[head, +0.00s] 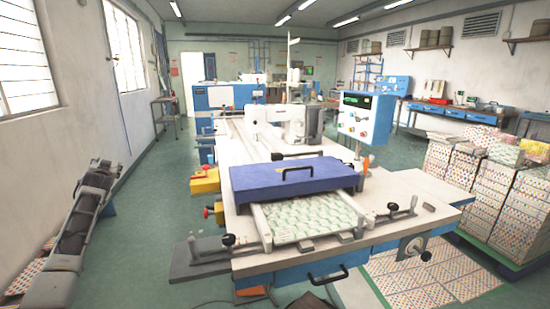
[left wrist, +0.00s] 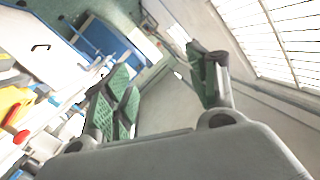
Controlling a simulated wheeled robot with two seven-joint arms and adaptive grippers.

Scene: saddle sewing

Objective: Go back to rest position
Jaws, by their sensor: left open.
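My left gripper (head: 106,167) is at the left of the head view, in front of the left wall and clear of the sewing machine table (head: 420,190). In the left wrist view my left gripper (left wrist: 168,85) has its green-padded fingers spread wide, with nothing between them. My right gripper is not seen in either view. On the table a blue cover plate (head: 285,180) with a black handle lies behind a green-and-white patterned sheet (head: 315,220), which sits in a clamp frame. The white sewing head (head: 285,118) stands behind the plate.
A control box (head: 366,117) stands at the machine's right. Stacked patterned boxes (head: 495,190) stand on the right. Yellow and red fittings (head: 205,182) stick out from the machine's left side. The green floor (head: 150,205) between my left arm and the machine is clear.

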